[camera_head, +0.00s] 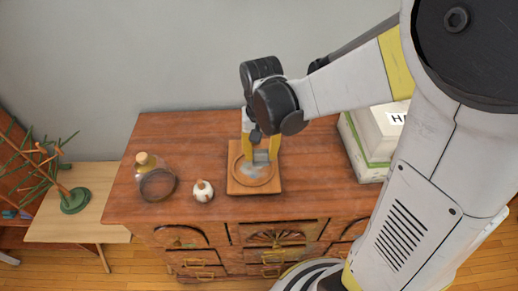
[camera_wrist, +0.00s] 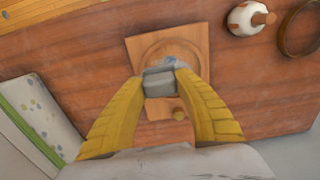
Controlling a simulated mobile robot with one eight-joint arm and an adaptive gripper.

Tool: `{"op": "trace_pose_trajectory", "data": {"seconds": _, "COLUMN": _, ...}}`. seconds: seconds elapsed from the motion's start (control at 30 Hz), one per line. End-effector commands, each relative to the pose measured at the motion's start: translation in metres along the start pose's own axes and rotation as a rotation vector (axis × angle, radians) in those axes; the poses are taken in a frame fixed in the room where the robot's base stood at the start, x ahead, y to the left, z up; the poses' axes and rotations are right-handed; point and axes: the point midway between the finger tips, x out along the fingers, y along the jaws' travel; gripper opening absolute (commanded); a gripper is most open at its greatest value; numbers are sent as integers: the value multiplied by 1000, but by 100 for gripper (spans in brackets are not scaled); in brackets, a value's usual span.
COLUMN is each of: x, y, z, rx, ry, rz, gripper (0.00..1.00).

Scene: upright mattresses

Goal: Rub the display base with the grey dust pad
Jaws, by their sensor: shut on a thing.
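The display base (camera_head: 233,184) is a square wooden plate with a round recess, lying on the wooden cabinet; it also shows in the wrist view (camera_wrist: 142,48). My gripper (camera_head: 261,157) points down over it, its yellow fingers closed on the grey dust pad (camera_wrist: 159,84). The pad shows as a grey block between the fingertips, over the recess. A pale grey-blue patch (camera_head: 249,171) shows on the base beside the pad. I cannot tell whether the pad touches the base. The fingers hide part of the base.
A small white bottle (camera_head: 203,191) and a corked glass jar (camera_head: 152,186) stand left of the base. White and green boxes (camera_head: 372,139) stand at the right. A low table (camera_head: 55,229) with a green-based plant stand is far left. The cabinet front edge is clear.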

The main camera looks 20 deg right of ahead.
Motion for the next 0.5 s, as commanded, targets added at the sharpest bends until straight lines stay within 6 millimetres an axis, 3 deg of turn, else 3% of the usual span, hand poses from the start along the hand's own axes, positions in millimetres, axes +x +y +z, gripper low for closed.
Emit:
{"op": "trace_pose_trajectory", "data": {"seconds": 0.27, "x": 5, "y": 0, "z": 0, "rx": 0, "ry": 0, "rz": 0, "gripper": 0}}
{"op": "trace_pose_trajectory", "data": {"seconds": 0.5, "x": 31, "y": 0, "z": 0, "rx": 0, "ry": 0, "rz": 0, "gripper": 0}}
